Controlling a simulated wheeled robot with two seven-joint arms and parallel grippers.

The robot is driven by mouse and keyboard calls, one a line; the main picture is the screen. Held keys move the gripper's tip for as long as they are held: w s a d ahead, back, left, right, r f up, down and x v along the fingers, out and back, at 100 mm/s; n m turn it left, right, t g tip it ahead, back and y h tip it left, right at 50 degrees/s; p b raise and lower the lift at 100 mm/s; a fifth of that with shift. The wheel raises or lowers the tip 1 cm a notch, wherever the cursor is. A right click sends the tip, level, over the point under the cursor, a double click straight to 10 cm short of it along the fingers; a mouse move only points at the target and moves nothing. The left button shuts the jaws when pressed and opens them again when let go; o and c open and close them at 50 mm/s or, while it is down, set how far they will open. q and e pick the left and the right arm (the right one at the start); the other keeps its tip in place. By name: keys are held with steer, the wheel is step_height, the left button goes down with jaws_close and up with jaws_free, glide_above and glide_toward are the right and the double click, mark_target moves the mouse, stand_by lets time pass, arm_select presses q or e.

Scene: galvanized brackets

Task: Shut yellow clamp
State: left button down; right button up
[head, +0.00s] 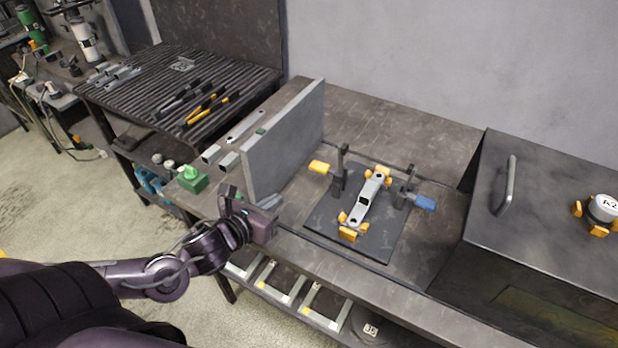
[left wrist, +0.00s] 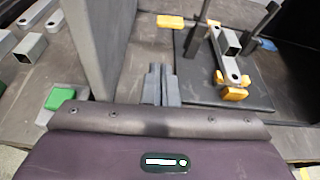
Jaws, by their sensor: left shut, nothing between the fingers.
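The yellow clamp, with its yellow handle (head: 319,166) pointing out to the left from a dark upright post, stands at the left edge of a dark fixture plate (head: 377,244). The handle also shows at the top of the left wrist view (left wrist: 167,21). A grey galvanized bracket (head: 366,200) lies on the plate between yellow-orange stops. My left gripper (head: 271,202) is shut and empty, left of and nearer than the clamp, apart from it. Its closed fingers (left wrist: 161,84) point toward the handle in the left wrist view. My right gripper is out of view.
A blue-handled clamp (head: 424,203) stands right of the bracket. A tall grey panel (head: 285,142) rises between the fixture and the bench's left part. A green block (head: 191,179) sits left of it. A dark box with a handle (head: 507,185) stands at the right.

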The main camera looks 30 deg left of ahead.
arm_select(q)
steer(key=x, duration=1.6)
steer(key=shift+w+p, duration=0.1)
steer(key=shift+p, duration=0.3)
